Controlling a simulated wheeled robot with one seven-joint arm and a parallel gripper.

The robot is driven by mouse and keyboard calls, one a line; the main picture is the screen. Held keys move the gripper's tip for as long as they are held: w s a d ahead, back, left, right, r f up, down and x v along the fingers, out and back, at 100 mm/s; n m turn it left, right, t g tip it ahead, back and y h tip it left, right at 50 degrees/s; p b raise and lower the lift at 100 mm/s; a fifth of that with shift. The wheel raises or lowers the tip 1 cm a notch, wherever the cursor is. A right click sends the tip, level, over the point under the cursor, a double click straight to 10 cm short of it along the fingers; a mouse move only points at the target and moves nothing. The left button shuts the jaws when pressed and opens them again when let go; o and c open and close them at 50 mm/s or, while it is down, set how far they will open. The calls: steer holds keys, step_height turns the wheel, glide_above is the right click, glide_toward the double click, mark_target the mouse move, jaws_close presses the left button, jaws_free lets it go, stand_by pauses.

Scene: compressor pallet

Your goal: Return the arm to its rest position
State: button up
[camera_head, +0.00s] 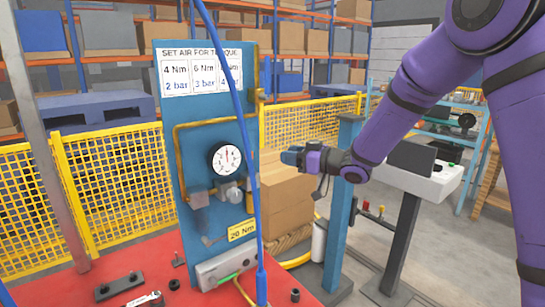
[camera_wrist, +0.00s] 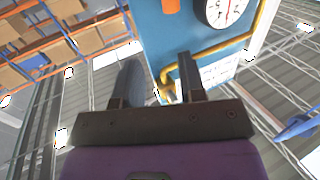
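My purple arm (camera_head: 425,75) reaches in from the right. My gripper (camera_head: 292,155) is in the air to the right of the blue panel, in front of stacked cardboard boxes. In the wrist view, my gripper (camera_wrist: 158,62) has two dark fingers apart with nothing between them. The blue panel (camera_head: 188,120) carries a round gauge (camera_head: 226,159), a valve knob (camera_head: 233,194) and a yellow pipe. The gauge (camera_wrist: 228,12) also shows at the top of the wrist view, beyond the fingers.
A blue hose (camera_head: 240,110) hangs in front of the panel. A red table (camera_head: 110,280) stands below. A blue post (camera_head: 340,210) and a grey-white console (camera_head: 420,177) stand right of the boxes (camera_head: 285,195). A yellow mesh fence (camera_head: 115,175) runs behind.

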steer(key=s+d+r+m+t+h, duration=0.4)
steer(key=d+r+h, duration=0.4)
steer(key=d, duration=0.2)
steer(key=s+d+r+m+g+h, duration=0.1)
steer(key=s+d+r+m+h, duration=0.25)
steer(key=s+d+h, duration=0.4)
steer(key=s+d+f+m+g, duration=0.1)
steer(key=s+f+m+g, duration=0.1)
steer(key=s, duration=1.2)
steer(key=s+d+f+m+g, duration=0.2)
steer(key=s+g, duration=0.3)
steer(key=s, duration=1)
steer(key=shift+d+y, duration=0.2)
steer(key=shift+y, duration=0.15)
